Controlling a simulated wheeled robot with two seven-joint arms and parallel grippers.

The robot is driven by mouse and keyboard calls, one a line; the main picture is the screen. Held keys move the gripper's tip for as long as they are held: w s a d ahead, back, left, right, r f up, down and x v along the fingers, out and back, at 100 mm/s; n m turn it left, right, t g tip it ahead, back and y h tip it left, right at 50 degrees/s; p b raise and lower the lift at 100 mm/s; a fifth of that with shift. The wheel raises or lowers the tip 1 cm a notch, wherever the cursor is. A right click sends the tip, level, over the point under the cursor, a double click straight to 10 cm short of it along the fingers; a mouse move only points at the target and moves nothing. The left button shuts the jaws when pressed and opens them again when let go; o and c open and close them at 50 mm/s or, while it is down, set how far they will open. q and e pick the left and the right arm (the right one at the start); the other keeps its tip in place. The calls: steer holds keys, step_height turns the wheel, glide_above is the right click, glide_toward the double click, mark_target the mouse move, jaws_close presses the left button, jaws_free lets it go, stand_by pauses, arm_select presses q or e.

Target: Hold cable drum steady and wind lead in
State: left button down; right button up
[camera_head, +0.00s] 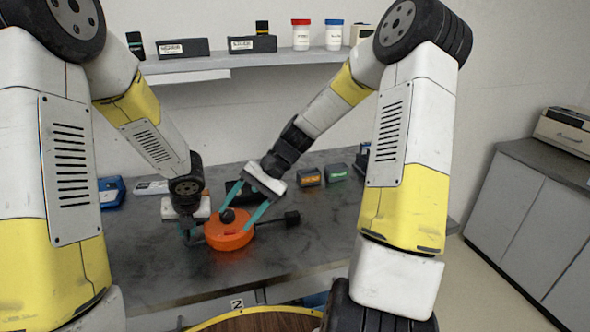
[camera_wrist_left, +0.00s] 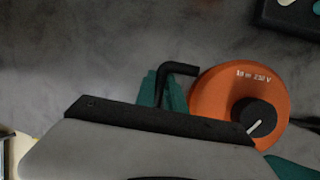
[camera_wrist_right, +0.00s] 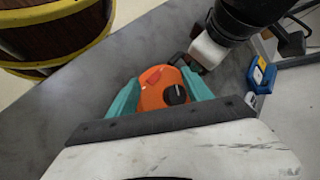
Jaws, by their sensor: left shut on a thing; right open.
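The orange cable drum (camera_head: 229,238) lies flat on the dark bench, with a black knob (camera_head: 227,215) on top. It also shows in the left wrist view (camera_wrist_left: 212,95) and the right wrist view (camera_wrist_right: 152,98). A short black arm runs from it to a black block (camera_head: 292,217), possibly the lead's end. My left gripper (camera_head: 191,236) is shut at the drum's left side on its bent black handle (camera_wrist_left: 180,68). My right gripper (camera_head: 236,216) is open above the drum, its teal fingers on either side; contact cannot be told. I cannot make out a loose lead.
Small orange-marked (camera_head: 309,177) and green-marked boxes (camera_head: 336,172) stand behind right. A blue device (camera_head: 111,190) is at the left. A shelf (camera_head: 270,58) with boxes and jars hangs above. A wooden barrel (camera_wrist_right: 50,35) stands at the near edge. The front bench is bare.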

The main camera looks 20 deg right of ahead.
steer(key=shift+w+r+m+h, duration=0.1)
steer(key=shift+w+m+h, duration=0.35)
steer(key=shift+m, duration=0.45)
steer(key=shift+w+d+r+m+h, duration=0.15)
steer(key=shift+w+m+h, duration=0.1)
steer(key=shift+m, duration=0.25)
steer(key=shift+w+a+r+m+h, duration=0.1)
steer(key=shift+w+r+m+h, duration=0.1)
steer(key=shift+m, duration=0.3)
steer(key=m, duration=0.1)
steer(key=w+r+m+h, duration=0.1)
steer(key=shift+w+d+r+m, duration=0.15)
steer(key=shift+r+m, duration=0.15)
steer(key=shift+m, duration=0.1)
step_height(320, 180, up, 5)
steer(key=w+m+t+h, duration=0.1)
steer(key=w+m+h, duration=0.1)
steer(key=m, duration=0.3)
steer(key=s+d+r+n+t, duration=0.2)
steer(key=s+d+r+n, duration=0.1)
steer(key=s+n, duration=0.2)
steer(key=s+d+r+n+t, duration=0.2)
steer(key=s+d+r+n, duration=0.2)
steer(key=s, duration=0.3)
steer(key=s+d+r+n+t+h, duration=0.1)
steer(key=s+d+r+n+t, duration=0.1)
steer(key=s+n, duration=0.4)
steer(key=shift+s+d+r, duration=0.55)
steer(key=shift+d+r, duration=0.1)
steer(key=shift+r, duration=0.3)
